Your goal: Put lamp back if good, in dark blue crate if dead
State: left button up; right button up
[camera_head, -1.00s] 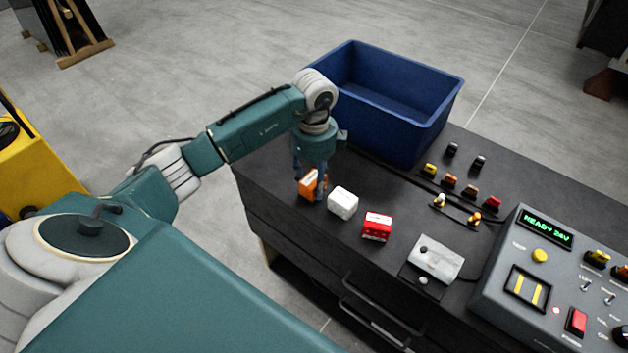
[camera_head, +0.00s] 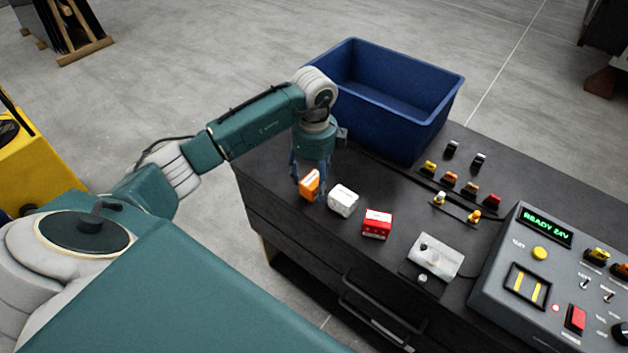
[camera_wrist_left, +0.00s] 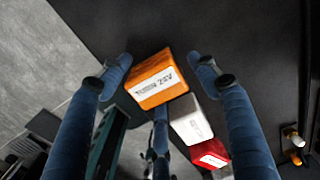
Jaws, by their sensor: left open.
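An orange lamp block (camera_head: 309,185) stands near the left end of the black bench, with a white block (camera_head: 343,201) and a red block (camera_head: 377,223) in a row to its right. My left gripper (camera_head: 307,180) is open, down at the orange block. In the left wrist view its spread fingers (camera_wrist_left: 158,80) stand either side of the orange block (camera_wrist_left: 157,79), apart from it, and its label reads partly "24V". The white block (camera_wrist_left: 191,120) and red block (camera_wrist_left: 210,154) show behind it. The dark blue crate (camera_head: 432,130) looks empty. My right gripper is out of view.
A grey control box (camera_head: 510,262) at the right shows "READY 24V". A metal test fixture (camera_head: 437,257) sits left of it. Several small coloured lamps (camera_head: 450,179) stand mid-bench, with cables running past. The bench's front edge is close to the blocks.

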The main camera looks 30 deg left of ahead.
aim_at(314, 178)
pick_arm(q)
notch_tip(314, 178, up, 10)
jog(key=shift+r+b, duration=0.1)
jog(key=shift+b, duration=0.95)
jog(key=shift+r, duration=0.6)
jog(key=shift+f, duration=0.1)
